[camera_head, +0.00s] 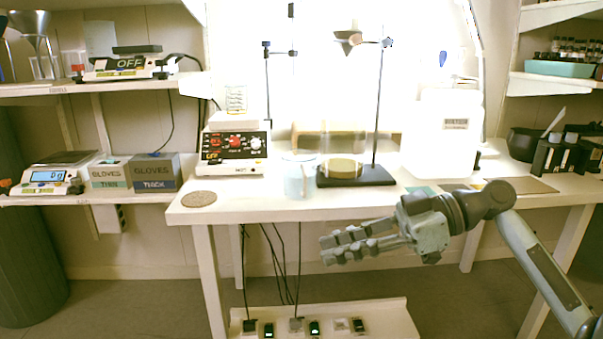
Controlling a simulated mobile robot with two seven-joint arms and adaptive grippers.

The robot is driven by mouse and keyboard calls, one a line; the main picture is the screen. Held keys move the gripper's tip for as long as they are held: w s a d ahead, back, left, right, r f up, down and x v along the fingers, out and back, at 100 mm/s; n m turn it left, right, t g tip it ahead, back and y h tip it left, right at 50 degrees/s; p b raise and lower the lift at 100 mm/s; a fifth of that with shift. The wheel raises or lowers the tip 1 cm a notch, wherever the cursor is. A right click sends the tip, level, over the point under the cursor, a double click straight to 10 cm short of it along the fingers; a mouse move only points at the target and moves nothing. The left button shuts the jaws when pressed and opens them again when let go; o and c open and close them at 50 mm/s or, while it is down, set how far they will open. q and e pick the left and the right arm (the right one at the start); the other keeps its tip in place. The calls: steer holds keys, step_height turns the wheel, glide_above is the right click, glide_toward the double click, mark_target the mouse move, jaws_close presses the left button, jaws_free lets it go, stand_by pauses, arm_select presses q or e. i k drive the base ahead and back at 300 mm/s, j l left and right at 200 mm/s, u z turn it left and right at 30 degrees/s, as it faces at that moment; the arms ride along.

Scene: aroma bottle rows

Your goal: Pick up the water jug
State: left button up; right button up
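A pale blue, see-through jug (299,178) stands upright on the white table (240,203), near its front edge and left of the middle. I take it to be the water jug. My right gripper (325,249) is in front of the table and lower in the picture than the jug, pointing left. Its two fingers lie nearly side by side with a narrow gap between them, and nothing shows between them. It is apart from the jug. My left gripper is not in view.
A heater box with dials (236,150) stands left of the jug. A dark stand (355,178) with a glass vessel is close on its right. A round cork mat (198,199) lies at the front left. A large white container (440,135) stands farther right.

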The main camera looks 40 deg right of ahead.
mark_target(299, 167)
steer(key=i+l, duration=0.7)
steer(key=l, duration=0.15)
